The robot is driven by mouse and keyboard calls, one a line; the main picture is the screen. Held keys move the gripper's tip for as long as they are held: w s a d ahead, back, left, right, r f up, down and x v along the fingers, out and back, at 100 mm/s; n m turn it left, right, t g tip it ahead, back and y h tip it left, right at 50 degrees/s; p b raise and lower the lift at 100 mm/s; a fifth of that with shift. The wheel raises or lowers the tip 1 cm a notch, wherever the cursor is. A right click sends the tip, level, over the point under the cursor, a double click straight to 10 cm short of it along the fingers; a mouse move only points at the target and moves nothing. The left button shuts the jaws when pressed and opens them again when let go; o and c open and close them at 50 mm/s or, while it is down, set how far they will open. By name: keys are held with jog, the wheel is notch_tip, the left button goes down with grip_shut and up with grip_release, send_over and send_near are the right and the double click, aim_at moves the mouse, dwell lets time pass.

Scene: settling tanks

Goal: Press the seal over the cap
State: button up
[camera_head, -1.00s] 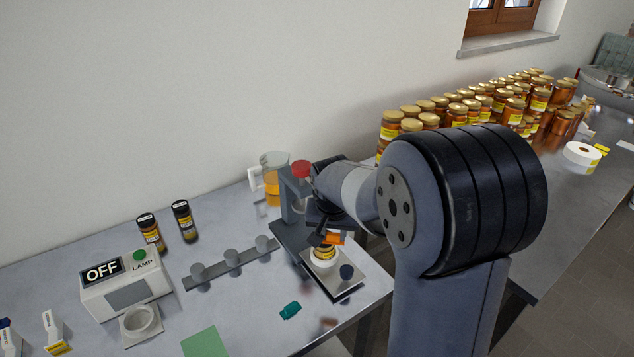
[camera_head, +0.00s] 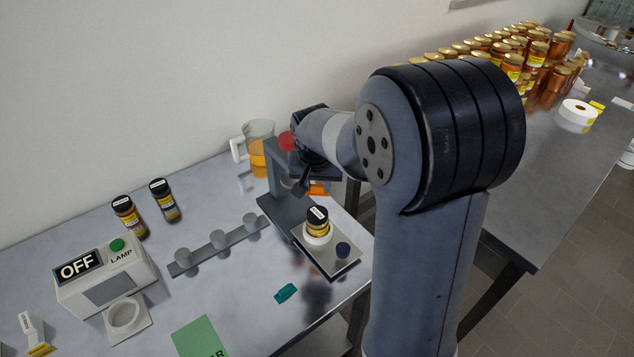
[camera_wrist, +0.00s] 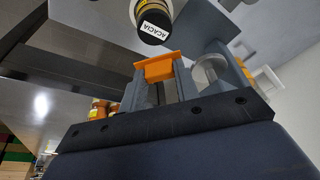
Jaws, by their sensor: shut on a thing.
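A small jar (camera_head: 318,224) with a dark cap and a white label on top stands in a white ring on a grey plate (camera_head: 342,262). In the wrist view the cap (camera_wrist: 155,25) shows at the top, its label reading ACACIA. My gripper (camera_head: 312,188) is behind the jar and apart from it. Its fingers (camera_wrist: 158,82) are shut on an orange piece (camera_wrist: 158,68), which may be the seal; it also shows in the head view (camera_head: 319,189). The cap top looks bare of anything orange. The gripper's fingertips are partly hidden in the head view.
A grey stand (camera_head: 276,172) with a red knob is close beside my gripper. A jug (camera_head: 257,150) stands behind it. A rack (camera_head: 218,242), two jars (camera_head: 128,216), a lamp box (camera_head: 105,278) reading OFF and a teal scrap (camera_head: 286,293) lie around. Many honey jars fill the back right.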

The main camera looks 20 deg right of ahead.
aim_at(319, 212)
jog(key=shift+f+b, duration=2.8)
jog(key=shift+f, duration=0.75)
jog(key=m+b, duration=0.1)
jog(key=m, duration=0.1)
jog(key=m+h, duration=0.1)
jog(key=m, duration=0.2)
jog(key=shift+w+a+g+b, duration=0.15)
jog(key=shift+g+b, duration=0.25)
jog(key=m, duration=0.3)
jog(key=shift+g+h, duration=0.3)
jog(key=shift+h, duration=0.1)
jog(key=shift+f+b, duration=0.25)
jog(key=shift+b, duration=0.35)
